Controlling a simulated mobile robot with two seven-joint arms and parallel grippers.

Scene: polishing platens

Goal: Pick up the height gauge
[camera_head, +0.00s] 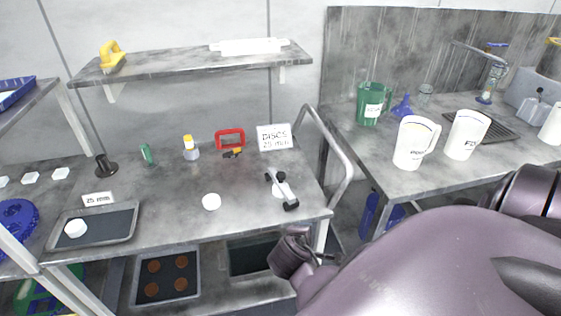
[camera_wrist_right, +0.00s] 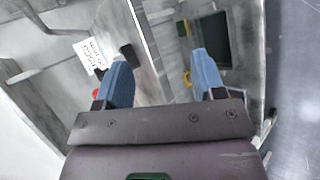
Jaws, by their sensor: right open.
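A dark block (camera_wrist_right: 128,53) behind the left finger may be part of the gauge; I cannot tell. In the head view my right arm is in front of the bench, short of the gauge. My left gripper is not in view.
A "DISCS 25 mm" sign (camera_head: 274,137) and a red frame (camera_head: 230,138) stand behind the gauge. A white disc (camera_head: 211,202) lies to its left. A curved metal rail (camera_head: 335,160) edges the bench on the right. A grey tray (camera_head: 98,226) lies at the left.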

